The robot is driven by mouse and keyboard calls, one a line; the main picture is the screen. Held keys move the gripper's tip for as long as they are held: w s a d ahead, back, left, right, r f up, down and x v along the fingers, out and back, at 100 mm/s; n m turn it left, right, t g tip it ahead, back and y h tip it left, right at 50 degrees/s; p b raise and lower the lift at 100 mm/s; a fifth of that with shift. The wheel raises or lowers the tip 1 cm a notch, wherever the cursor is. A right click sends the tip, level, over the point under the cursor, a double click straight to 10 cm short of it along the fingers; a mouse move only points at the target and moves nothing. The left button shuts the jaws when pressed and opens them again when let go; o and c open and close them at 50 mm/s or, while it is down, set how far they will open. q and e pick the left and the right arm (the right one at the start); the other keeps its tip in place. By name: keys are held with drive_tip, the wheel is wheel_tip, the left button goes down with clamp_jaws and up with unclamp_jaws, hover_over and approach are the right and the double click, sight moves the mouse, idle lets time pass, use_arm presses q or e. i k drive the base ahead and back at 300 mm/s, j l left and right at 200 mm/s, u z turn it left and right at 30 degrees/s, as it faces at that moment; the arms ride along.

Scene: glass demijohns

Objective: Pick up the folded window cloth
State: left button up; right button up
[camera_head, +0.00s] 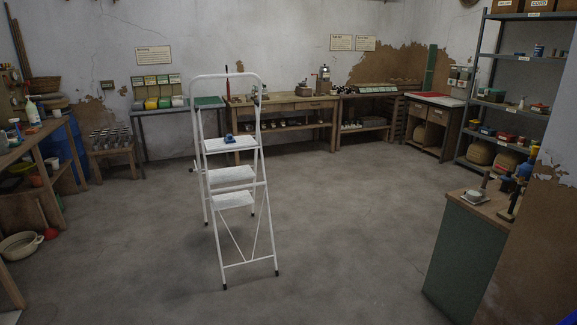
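I cannot make out a folded window cloth for certain in the head view. A small blue item (230,139) lies on the top platform of a white stepladder (233,174). It is too small to tell whether it is cloth. Neither of my grippers is in view.
The stepladder stands open mid-floor. A wooden bench (29,140) with bottles and a blue barrel (62,143) are at left. Workbenches (283,108) line the back wall. A metal shelf (519,59) and green cabinet (462,250) are at right. The grey floor (345,240) is clear between.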

sight(230, 139)
drive_tip(key=i, duration=3.7)
